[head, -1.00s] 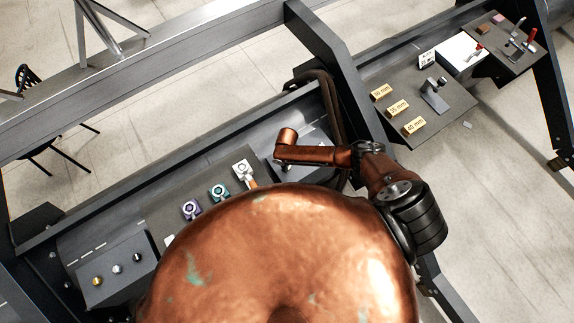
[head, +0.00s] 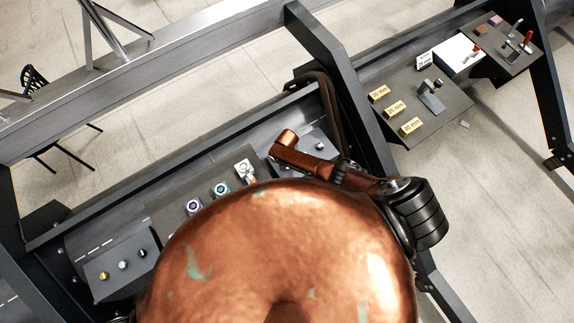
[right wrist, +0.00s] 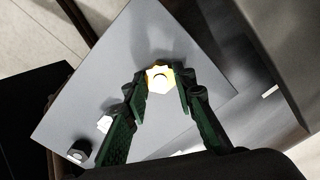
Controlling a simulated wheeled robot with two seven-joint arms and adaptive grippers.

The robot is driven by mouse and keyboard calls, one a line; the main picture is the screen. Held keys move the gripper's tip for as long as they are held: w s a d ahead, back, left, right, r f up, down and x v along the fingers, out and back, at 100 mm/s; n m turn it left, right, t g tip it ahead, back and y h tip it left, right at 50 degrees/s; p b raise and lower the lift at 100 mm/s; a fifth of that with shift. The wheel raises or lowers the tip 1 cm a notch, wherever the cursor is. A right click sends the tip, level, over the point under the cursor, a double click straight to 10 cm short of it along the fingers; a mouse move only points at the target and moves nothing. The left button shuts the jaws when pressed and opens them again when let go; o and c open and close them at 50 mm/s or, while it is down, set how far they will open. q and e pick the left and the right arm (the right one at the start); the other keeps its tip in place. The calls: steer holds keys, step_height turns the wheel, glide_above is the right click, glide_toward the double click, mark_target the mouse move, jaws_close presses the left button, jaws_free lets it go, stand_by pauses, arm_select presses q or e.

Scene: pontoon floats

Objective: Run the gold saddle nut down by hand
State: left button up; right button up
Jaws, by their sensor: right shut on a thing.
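The gold nut (right wrist: 160,78) shows in the right wrist view with a bright face and a dark curved mark at its middle. My right gripper (right wrist: 161,88) has its green-padded fingers on either side of it and is shut on it. The nut is over a grey plate (right wrist: 85,85); I cannot tell how far down it sits. In the head view my right forearm reaches over the grey right-hand plate (head: 327,152), and the gripper is hidden. My left gripper is not in view.
A white piece (right wrist: 104,124) and a black knob (right wrist: 78,155) stand beside the nut. A left block (head: 110,272) carries gold, silver and black knobs. A teal ring piece (head: 221,190) and a purple one (head: 194,207) sit between.

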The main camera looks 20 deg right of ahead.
stand_by(0.3)
steer(key=m+p, duration=0.1)
steer(key=m, duration=0.4)
steer(key=shift+a+r, duration=0.1)
steer(key=m, duration=0.3)
steer(key=shift+m+p, duration=0.35)
steer(key=shift+m, duration=0.05)
steer(key=m, duration=0.3)
steer(key=shift+d, duration=0.2)
steer(key=o, duration=1)
steer(key=shift+c, duration=0.2)
steer(key=shift+a, duration=0.1)
